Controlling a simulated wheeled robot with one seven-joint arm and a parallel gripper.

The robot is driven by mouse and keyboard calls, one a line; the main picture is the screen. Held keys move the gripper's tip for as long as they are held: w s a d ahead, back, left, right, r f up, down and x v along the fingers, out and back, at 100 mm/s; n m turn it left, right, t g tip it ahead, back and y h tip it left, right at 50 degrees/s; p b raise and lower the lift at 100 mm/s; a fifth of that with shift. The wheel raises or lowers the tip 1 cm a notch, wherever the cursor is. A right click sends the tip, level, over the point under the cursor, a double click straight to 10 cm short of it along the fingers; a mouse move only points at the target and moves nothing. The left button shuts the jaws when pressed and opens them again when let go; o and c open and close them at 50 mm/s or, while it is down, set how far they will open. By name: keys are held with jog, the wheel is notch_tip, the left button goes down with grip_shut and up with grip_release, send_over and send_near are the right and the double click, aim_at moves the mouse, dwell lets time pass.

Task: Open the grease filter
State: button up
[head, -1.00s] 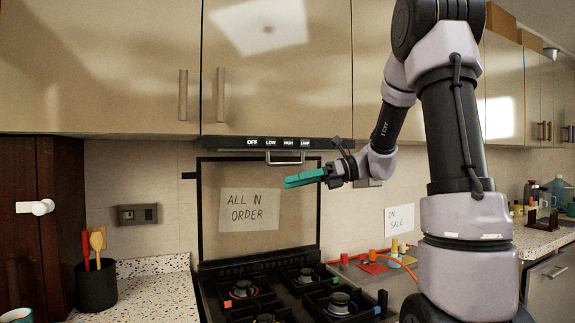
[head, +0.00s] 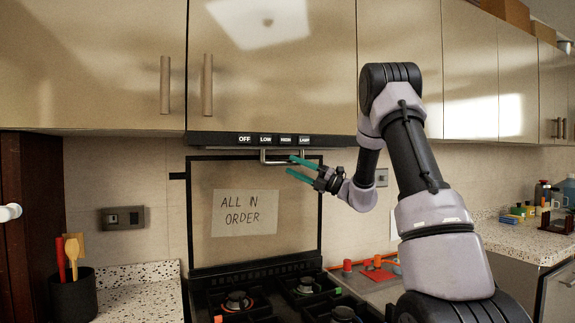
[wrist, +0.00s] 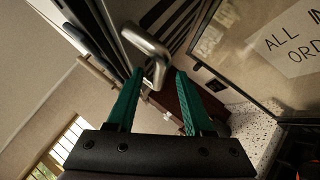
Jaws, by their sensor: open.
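The grease filter's metal handle (head: 288,157) hangs under the black hood strip (head: 262,139) below the upper cabinets. In the wrist view the handle (wrist: 150,52) is a bent silver bar just beyond the fingertips. My gripper (head: 293,166) has green fingers. It is open and empty, pointing left at the right end of the handle. In the wrist view my gripper (wrist: 160,73) has its fingers apart, with the handle's near end in front of the gap. I cannot tell whether a finger touches the handle. The filter panel itself is mostly hidden under the hood.
The stove (head: 240,299) lies below, with a glass panel behind it bearing an "ALL IN ORDER" sign (head: 245,213). A utensil pot (head: 73,297) stands on the left counter. Cabinet doors (head: 270,65) with vertical handles are above. The air below the hood is free.

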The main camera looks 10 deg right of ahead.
aim_at(288, 163)
jog(key=shift+x, duration=1.55)
jog(key=shift+c, duration=0.4)
grip_shut()
